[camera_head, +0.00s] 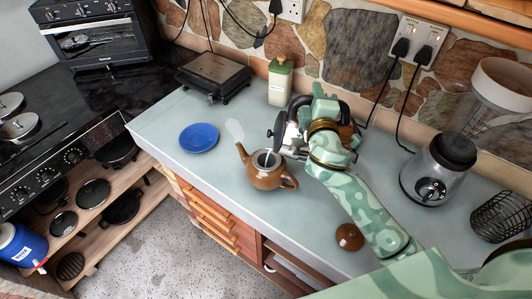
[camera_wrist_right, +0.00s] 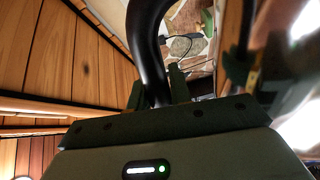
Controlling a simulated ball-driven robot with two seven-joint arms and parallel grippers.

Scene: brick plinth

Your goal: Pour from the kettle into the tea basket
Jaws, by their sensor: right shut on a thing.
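A brown teapot (camera_head: 268,180) stands upright on the counter, with its spout to the left. Its top is open, and a grey tea basket (camera_head: 264,159) shows inside the mouth. My right gripper (camera_head: 321,108) is beyond the teapot and to its right, shut on the black handle of the kettle (camera_head: 291,138). The handle (camera_wrist_right: 148,45) runs between the fingers in the right wrist view. The silver kettle appears tilted left, its dark lid (camera_head: 279,124) on edge. It is close to the teapot's rim; I cannot tell whether they touch. My arm hides part of the kettle. My left gripper is not in view.
A brown lid (camera_head: 349,237) lies on the counter at the front. A blue plate (camera_head: 199,137), a black grill (camera_head: 215,76) and a green canister (camera_head: 280,81) stand left and behind. A blender base (camera_head: 437,168) and wire basket (camera_head: 500,217) stand right.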

